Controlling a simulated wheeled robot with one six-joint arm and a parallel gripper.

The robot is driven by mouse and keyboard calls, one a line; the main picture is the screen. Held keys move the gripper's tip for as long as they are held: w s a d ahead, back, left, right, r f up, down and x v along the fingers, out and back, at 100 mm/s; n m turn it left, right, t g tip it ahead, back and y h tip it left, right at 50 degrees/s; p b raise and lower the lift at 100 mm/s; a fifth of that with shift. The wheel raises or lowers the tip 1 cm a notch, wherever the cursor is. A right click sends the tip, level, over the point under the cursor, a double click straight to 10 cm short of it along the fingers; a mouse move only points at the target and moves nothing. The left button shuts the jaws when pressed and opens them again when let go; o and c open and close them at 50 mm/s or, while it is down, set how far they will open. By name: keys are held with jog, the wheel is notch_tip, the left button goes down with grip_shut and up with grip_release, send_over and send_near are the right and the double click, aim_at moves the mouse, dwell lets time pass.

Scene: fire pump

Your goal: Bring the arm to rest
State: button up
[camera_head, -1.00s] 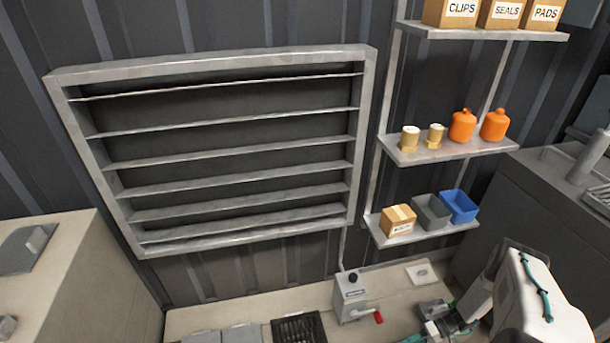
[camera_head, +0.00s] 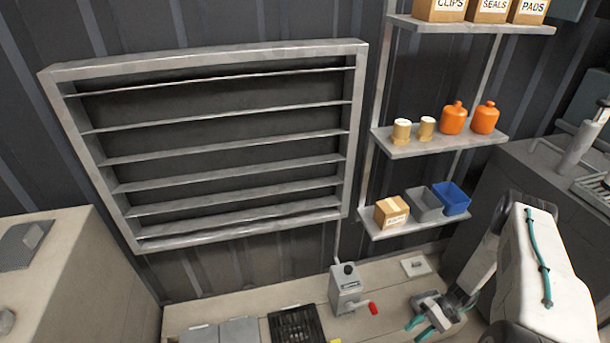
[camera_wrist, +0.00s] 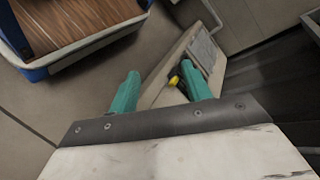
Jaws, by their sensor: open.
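My gripper (camera_head: 428,318) is at the lower right of the head view, to the right of the grey box with the red lever, and apart from it. In the wrist view the two teal fingers of my gripper (camera_wrist: 160,92) stand apart with nothing held between them. My white arm link fills the lower right of the head view.
A grey box with a red lever (camera_head: 346,288) and a black grate (camera_head: 294,325) sit on the beige bench (camera_head: 240,298). A louvred frame (camera_head: 352,130) and shelves (camera_head: 440,146) line the wall. A blue-rimmed container (camera_wrist: 85,55) shows in the wrist view.

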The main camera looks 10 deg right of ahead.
jog(key=w+a+r+g+h, duration=0.1)
jog(key=w+r+h, duration=0.2)
jog(key=r, duration=1.7)
jog(key=w+a+r+g+h, duration=0.1)
jog(key=w+r+h, duration=0.25)
jog(key=r, duration=1.65)
jog(key=s+a+r+n+t+h, duration=0.1)
jog(key=s+a+r+t+h, duration=0.1)
jog(key=s+a+r, duration=0.3)
jog(key=s+a+r+n+t+h, duration=0.1)
jog(key=s+a+r+t, duration=0.2)
jog(key=r, duration=1)
jog(key=s+a+r+n+t+h, duration=0.1)
jog(key=s+a+r+t+h, duration=0.1)
jog(key=s+a+r, duration=0.5)
jog(key=s+r, duration=0.3)
jog(key=s, duration=0.1)
jog(key=shift+a+n+h, duration=0.3)
jog(key=shift+n+h, duration=0.05)
jog(key=shift+n, duration=0.05)
